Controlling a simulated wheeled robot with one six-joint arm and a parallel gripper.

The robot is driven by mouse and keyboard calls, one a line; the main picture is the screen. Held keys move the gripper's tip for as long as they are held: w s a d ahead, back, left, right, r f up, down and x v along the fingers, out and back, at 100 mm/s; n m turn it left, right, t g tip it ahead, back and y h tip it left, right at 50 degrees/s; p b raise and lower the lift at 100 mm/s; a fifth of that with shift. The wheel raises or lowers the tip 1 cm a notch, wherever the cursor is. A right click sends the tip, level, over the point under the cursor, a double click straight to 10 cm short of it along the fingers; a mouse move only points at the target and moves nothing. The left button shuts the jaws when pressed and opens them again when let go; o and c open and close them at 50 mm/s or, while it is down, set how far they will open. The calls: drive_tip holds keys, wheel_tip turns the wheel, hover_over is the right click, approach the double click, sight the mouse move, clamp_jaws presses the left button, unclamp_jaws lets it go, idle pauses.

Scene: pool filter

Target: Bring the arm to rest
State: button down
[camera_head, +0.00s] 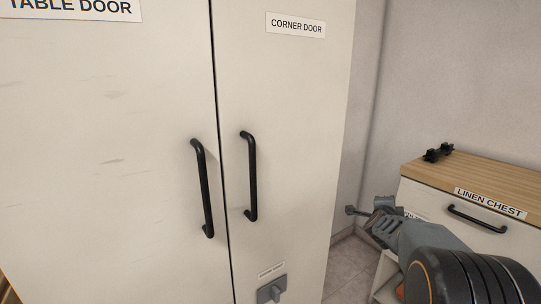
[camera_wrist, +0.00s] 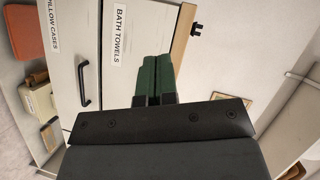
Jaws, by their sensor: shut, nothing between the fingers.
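My gripper (camera_wrist: 154,72) shows in the wrist view as two dark green fingers, closed together with nothing between them. Behind the fingers is a white drawer front labelled BATH TOWELS (camera_wrist: 119,35); I cannot tell the gap to it. In the head view my arm comes in from the lower right and my grey gripper (camera_head: 384,213) is in front of the linen chest (camera_head: 440,205), to the right of the cabinet; its fingertips are too small to make out there.
Two tall closed doors, the table door (camera_head: 100,150) and the corner door (camera_head: 290,130), fill the left, with black handles sticking out. A small black object (camera_head: 438,153) lies on the chest's wooden top. Boxes, one orange (camera_wrist: 30,38), stand at left in the wrist view.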

drive_tip(key=s+a+r+n+g+y+p, duration=0.2)
drive_tip(key=s+a+r+n+y+p, duration=0.7)
drive_tip(key=a+r+n+p, duration=0.55)
drive_tip(key=s+a+r+n+g+p, duration=0.3)
drive_tip(key=s+p, duration=0.2)
drive_tip(key=s, duration=0.5)
drive_tip(key=s+a+r+n+g+p, duration=0.3)
drive_tip(key=s+a+g+p, duration=0.1)
drive_tip(key=s, duration=0.6)
drive_tip(key=shift+s+p, duration=0.25)
drive_tip(key=shift+p, duration=0.6)
drive_tip(key=shift+n, duration=0.25)
